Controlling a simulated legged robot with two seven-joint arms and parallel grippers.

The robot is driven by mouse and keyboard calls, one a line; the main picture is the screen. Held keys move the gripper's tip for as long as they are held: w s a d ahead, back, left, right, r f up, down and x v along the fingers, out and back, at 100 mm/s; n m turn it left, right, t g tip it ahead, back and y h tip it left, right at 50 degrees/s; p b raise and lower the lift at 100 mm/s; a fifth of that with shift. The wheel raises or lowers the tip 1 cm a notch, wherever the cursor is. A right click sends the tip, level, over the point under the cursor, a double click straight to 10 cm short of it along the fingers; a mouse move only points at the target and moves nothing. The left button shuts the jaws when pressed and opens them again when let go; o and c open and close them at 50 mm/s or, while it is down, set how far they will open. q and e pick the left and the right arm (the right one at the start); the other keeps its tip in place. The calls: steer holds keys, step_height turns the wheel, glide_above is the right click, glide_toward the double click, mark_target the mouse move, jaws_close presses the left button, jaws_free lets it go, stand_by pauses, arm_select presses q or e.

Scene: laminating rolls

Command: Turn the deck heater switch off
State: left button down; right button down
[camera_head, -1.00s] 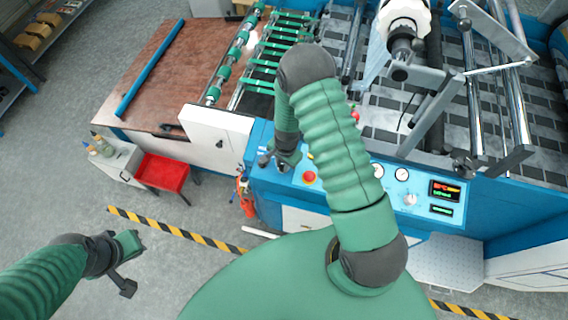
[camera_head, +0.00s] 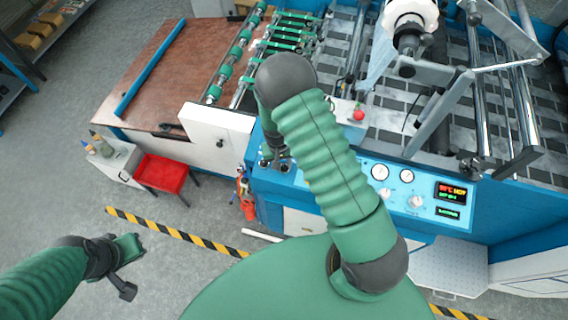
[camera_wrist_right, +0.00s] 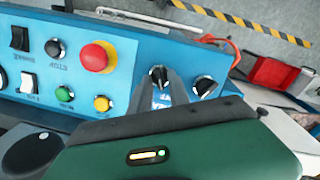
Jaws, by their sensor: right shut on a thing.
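The blue control panel (camera_head: 350,180) runs along the front of the laminating machine. In the right wrist view, a black rotary switch (camera_wrist_right: 158,74) with a pale pointer sits between the grey fingers of my right gripper (camera_wrist_right: 162,88), which is shut on it. A similar rotary switch (camera_wrist_right: 204,86) sits just to its right, outside the fingers. The labels near both are hidden or unreadable, so I cannot tell which is the deck heater switch. In the head view my right forearm covers most of this gripper. My left gripper (camera_head: 130,267) is open and empty over the floor.
A red emergency button (camera_wrist_right: 97,57), a green button (camera_wrist_right: 64,93), a yellow button (camera_wrist_right: 102,103) and another black knob (camera_wrist_right: 55,48) lie left of the held switch. A lit display (camera_head: 450,192) is at the panel's right.

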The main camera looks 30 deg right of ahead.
steer(key=shift+s+a+f+n, duration=0.25)
steer(key=shift+s+n, duration=0.1)
steer(key=shift+n, duration=0.15)
steer(key=c, duration=1.5)
jaws_free()
steer(key=shift+w+r, duration=0.15)
steer(key=shift+r, duration=0.1)
steer(key=shift+w+r, duration=0.1)
steer(key=shift+r, duration=0.25)
steer(key=r+b, duration=0.1)
steer(key=r, duration=0.4)
steer(key=a+r+b, duration=0.1)
steer(key=r, duration=0.4)
steer(key=r+b, duration=0.1)
steer(key=r, duration=0.4)
steer(key=shift+w+a+r+b, duration=0.3)
steer(key=shift+r, duration=0.05)
